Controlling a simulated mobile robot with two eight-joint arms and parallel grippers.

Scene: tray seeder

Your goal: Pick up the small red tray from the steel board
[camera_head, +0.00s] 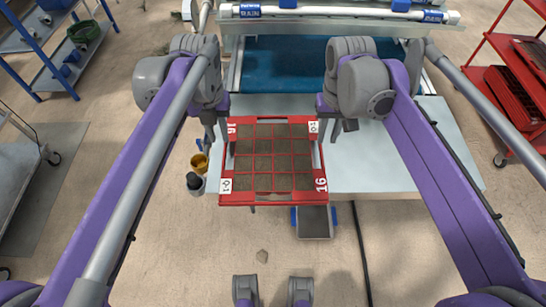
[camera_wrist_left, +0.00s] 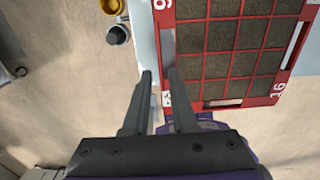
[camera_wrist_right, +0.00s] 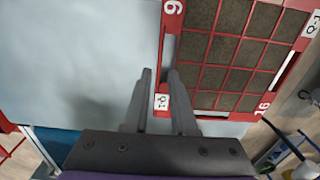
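The small red tray (camera_head: 272,197) has a grid of soil-filled cells and number 16 marks. In the left wrist view the open fingers (camera_wrist_left: 160,74) stand on either side of the tray's side rim (camera_wrist_left: 163,18). In the right wrist view the open fingers (camera_wrist_right: 160,72) likewise straddle the opposite rim (camera_wrist_right: 172,25), with a gap showing.
A machine with a blue belt (camera_head: 290,65) stands behind the board. A yellow cup (camera_head: 199,162) and a dark container (camera_head: 195,182) are left of the tray. A red rack (camera_head: 500,85) stands at right, a blue shelf (camera_head: 60,75) at left. The board's right part is clear.

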